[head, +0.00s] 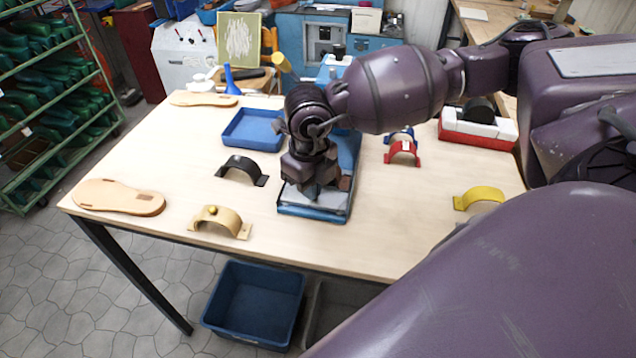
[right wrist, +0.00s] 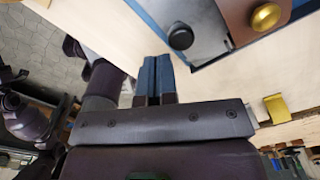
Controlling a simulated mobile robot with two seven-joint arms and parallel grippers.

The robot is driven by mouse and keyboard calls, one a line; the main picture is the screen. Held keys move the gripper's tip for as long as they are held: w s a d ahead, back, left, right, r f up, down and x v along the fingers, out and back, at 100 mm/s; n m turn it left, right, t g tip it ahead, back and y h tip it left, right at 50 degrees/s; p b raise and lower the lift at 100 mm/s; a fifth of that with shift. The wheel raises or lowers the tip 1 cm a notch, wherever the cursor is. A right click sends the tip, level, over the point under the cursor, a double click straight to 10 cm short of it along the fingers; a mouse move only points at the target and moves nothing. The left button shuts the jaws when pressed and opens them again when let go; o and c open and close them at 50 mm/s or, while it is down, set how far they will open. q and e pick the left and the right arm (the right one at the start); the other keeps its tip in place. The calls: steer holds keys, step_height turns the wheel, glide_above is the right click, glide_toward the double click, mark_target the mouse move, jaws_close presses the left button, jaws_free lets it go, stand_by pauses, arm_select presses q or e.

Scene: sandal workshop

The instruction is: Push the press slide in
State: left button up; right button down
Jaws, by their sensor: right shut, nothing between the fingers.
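The press (head: 318,213) is a low blue frame with a grey plate, at the table's front middle. In the right wrist view its grey plate (right wrist: 208,22) carries a black knob (right wrist: 180,37) near the blue edge; I take this plate for the slide. A brown block with a gold knob (right wrist: 265,16) sits beside it. My right gripper (head: 318,194) is over the press in the head view and hides much of it. In the right wrist view its blue fingers (right wrist: 153,62) are shut and empty, just short of the black knob; contact cannot be told. My left gripper is not in view.
Around the press stand a black arch (head: 242,169), a tan arch (head: 222,219), red arch (head: 403,152) and yellow arch (head: 478,196). A blue tray (head: 253,130) lies behind, a sole (head: 118,197) at left. A blue bin (head: 253,304) is below the table's front edge.

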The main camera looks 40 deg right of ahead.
steer(key=shift+f+b, duration=1.05)
steer(key=shift+f, duration=0.7)
steer(key=shift+w+d, duration=0.85)
steer(key=shift+d, duration=0.2)
steer(key=shift+w+d+b, duration=0.85)
steer(key=shift+w+d, duration=1)
steer(key=shift+d, duration=0.3)
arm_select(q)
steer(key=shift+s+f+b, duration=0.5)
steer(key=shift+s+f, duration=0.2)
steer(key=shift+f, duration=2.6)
arm_select(e)
steer(key=shift+w+d+r, duration=0.1)
steer(key=shift+w+d, duration=1.2)
steer(key=shift+d, duration=0.25)
steer(key=shift+s+a+r+p, duration=0.15)
steer(key=shift+r+p, duration=0.6)
steer(key=shift+r, duration=0.55)
steer(key=shift+a+r+p, duration=0.1)
steer(key=shift+r+p, duration=0.6)
steer(key=shift+r, duration=0.55)
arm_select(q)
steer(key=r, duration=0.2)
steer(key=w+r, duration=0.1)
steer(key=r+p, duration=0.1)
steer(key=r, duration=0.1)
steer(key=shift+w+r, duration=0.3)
arm_select(e)
step_height(320, 180, up, 2)
